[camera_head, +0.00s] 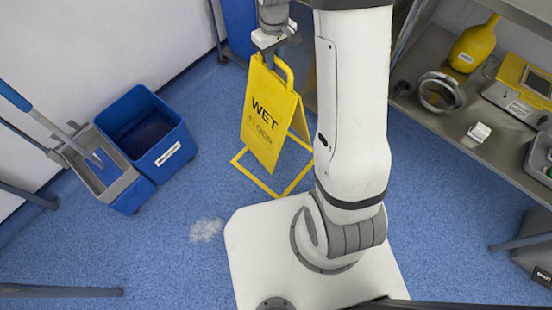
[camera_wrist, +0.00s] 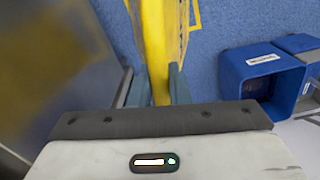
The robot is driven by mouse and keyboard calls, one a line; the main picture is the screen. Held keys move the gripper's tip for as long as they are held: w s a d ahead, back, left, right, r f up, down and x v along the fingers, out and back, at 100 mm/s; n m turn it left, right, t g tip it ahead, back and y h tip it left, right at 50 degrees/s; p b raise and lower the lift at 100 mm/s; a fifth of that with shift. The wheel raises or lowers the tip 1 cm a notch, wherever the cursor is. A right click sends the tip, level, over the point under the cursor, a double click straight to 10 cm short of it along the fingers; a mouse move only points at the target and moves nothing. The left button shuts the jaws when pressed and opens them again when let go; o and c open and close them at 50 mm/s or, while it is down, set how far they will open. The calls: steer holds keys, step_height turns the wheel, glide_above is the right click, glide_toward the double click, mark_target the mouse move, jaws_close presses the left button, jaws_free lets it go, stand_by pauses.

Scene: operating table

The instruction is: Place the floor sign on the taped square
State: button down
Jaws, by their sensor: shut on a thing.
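The yellow floor sign (camera_head: 264,115), lettered WET FLOOR, stands upright in an A shape in the head view. Its lower end is at the yellow taped square (camera_head: 244,168) on the blue floor; whether it touches the floor is hard to tell. The sign hides part of the square, and my arm covers its right side. My gripper (camera_head: 273,52) is at the top of the sign. In the wrist view the fingers of my gripper (camera_wrist: 155,88) are shut on the yellow sign (camera_wrist: 152,45). A corner of the tape also shows there (camera_wrist: 195,15).
A blue bucket (camera_head: 150,128) and a grey wringer bucket with a mop (camera_head: 98,160) stand left of the sign. A pale dust patch (camera_head: 206,229) lies on the floor.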

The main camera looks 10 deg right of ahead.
mark_target(276, 91)
steer(key=n, duration=0.5)
steer(key=shift+s+f+n, duration=0.2)
steer(key=shift+s+n, duration=0.1)
steer(key=n, duration=0.5)
steer(key=shift+s+f, duration=0.15)
steer(key=shift+s, duration=0.1)
steer(key=n, duration=0.5)
steer(key=shift+s+f, duration=0.2)
steer(key=shift+s, duration=0.1)
steer(key=n, duration=0.4)
steer(key=shift+s+f, duration=0.1)
steer(key=shift+s, duration=0.1)
steer(key=shift+f+n, duration=0.2)
steer(key=shift+n, duration=0.1)
step_height(276, 91, down, 10)
steer(key=b, duration=0.4)
steer(key=shift+r+b, duration=0.15)
steer(key=shift+b, duration=0.15)
